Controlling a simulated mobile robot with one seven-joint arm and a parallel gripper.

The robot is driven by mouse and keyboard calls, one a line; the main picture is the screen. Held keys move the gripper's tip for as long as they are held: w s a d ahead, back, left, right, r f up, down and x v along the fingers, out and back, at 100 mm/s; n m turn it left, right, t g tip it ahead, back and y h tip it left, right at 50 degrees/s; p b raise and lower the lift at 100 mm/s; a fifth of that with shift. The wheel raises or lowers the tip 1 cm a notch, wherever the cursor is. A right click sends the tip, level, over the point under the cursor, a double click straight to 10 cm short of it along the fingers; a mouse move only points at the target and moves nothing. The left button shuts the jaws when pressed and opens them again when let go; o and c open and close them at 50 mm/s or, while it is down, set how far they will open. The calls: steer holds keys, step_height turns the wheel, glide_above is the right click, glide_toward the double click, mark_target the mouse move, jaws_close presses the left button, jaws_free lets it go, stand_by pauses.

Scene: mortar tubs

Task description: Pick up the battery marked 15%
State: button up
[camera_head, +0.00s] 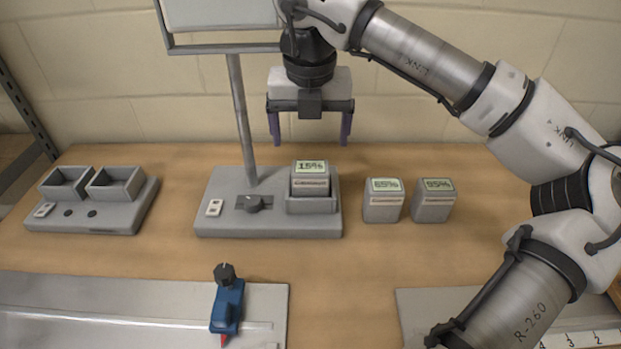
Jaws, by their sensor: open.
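The battery marked 15% (310,180) is a grey block with a green display on its upper part. It sits upright in a grey holder (311,205) at the right end of a grey base with a post. My gripper (309,135) is open and empty, with its two purple fingers pointing down. In the picture it is just above the battery, one finger to each side; the exact distance in depth cannot be told. A battery marked 65% (384,200) and one marked 95% (433,200) stand on the table to the right.
The base (225,222) carries a knob and a tall post (243,120) left of the gripper, holding a panel. A grey unit with two empty bays (92,205) stands at the left. A blue tool (228,305) is on a grey plate in front.

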mark_target(310, 166)
steer(key=f, duration=0.3)
steer(key=w+f+p, duration=0.1)
steer(key=f, duration=0.2)
steer(key=f+p, duration=0.1)
steer(key=f, duration=0.1)
steer(key=shift+w+f, duration=0.15)
steer(key=shift+f, duration=0.25)
steer(key=shift+c, duration=0.2)
